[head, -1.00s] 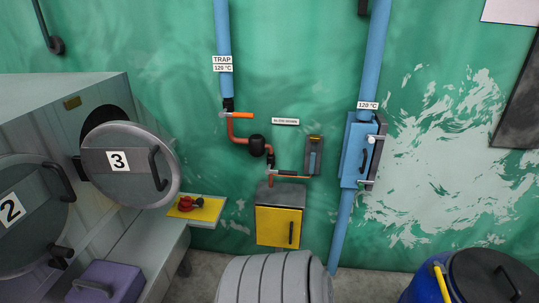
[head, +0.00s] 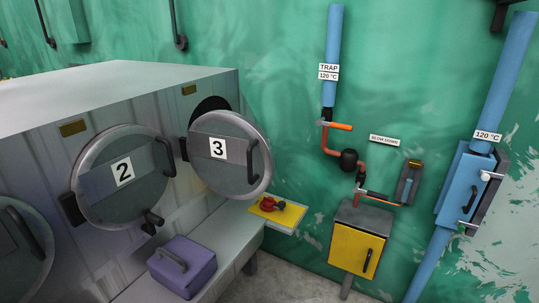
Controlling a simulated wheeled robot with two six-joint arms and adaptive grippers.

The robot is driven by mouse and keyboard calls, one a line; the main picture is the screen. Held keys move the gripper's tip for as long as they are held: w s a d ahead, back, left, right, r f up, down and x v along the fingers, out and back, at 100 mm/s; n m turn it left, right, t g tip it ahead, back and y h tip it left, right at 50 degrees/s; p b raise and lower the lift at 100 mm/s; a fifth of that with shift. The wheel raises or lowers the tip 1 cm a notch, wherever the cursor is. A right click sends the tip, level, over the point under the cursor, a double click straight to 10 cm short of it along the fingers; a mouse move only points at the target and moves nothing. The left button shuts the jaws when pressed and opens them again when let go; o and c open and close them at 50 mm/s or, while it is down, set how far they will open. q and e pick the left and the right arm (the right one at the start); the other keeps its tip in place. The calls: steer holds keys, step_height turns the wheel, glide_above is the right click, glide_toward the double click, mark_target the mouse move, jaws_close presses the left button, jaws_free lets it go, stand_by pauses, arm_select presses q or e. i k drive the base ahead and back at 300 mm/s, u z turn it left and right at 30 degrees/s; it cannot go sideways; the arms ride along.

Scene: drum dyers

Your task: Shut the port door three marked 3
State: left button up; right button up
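The port door marked 3 (head: 228,178) is a round grey metal door with a pale rim, a number plate and a dark curved handle (head: 255,160) on its right side. It stands ajar, swung out from the machine face. The dark round port opening (head: 210,105) shows above and behind it. Its hinge (head: 184,149) is at the left. Neither of my grippers shows in the head view.
The port door marked 2 (head: 124,184) looks shut, left of door 3. A purple box (head: 184,264) sits on the ledge below. A yellow tray (head: 277,215) with red and dark items, a yellow cabinet (head: 353,250) and blue pipes (head: 333,60) stand to the right.

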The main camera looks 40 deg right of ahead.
mark_target(230, 154)
steer(key=u, duration=0.9)
steer(key=i, duration=0.65)
steer(key=z, duration=2.3)
